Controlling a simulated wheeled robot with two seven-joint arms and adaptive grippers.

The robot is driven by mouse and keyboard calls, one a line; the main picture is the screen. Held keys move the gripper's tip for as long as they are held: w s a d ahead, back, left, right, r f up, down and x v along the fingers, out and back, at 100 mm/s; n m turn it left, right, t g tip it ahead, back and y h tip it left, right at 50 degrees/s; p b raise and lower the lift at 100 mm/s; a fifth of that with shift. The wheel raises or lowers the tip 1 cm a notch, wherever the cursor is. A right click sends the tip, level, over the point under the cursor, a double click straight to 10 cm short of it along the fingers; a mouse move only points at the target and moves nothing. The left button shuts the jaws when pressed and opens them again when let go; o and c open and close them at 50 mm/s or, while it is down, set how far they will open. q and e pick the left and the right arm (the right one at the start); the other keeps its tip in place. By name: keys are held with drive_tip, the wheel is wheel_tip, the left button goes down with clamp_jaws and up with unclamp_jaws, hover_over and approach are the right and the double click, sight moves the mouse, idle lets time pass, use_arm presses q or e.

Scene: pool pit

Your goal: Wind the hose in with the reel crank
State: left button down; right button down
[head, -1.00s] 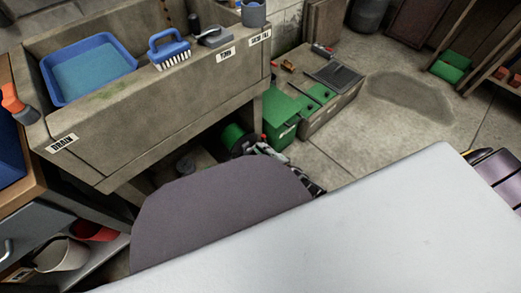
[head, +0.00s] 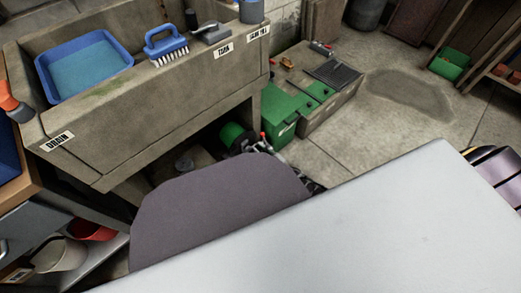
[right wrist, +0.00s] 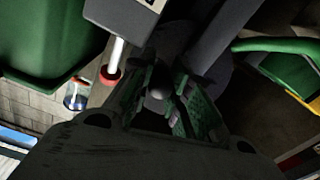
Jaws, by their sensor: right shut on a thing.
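The hose reel shows as a green drum (head: 231,135) with a dark side, low beside the sink's front right leg. My right gripper (head: 259,147) is at the reel's right side, mostly hidden behind my own body. In the right wrist view the fingers of my right gripper (right wrist: 165,100) are closed around a dark rounded knob (right wrist: 157,93), which looks like the crank's handle. A curved green band (right wrist: 275,45), perhaps the reel's rim or hose, shows at the upper right. The hose's free end cannot be made out. My left gripper is out of view.
A concrete sink (head: 150,95) with a blue tray (head: 50,92) and brushes stands above and left of the reel. A green box (head: 285,108) and a concrete block (head: 335,105) stand close to its right. Open floor (head: 440,120) lies further right.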

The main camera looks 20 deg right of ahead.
drive_tip(key=shift+d, duration=0.15)
drive_tip(key=c, duration=1.3)
unclamp_jaws()
drive_tip(key=shift+s, duration=0.15)
drive_tip(key=shift+v, duration=5.8)
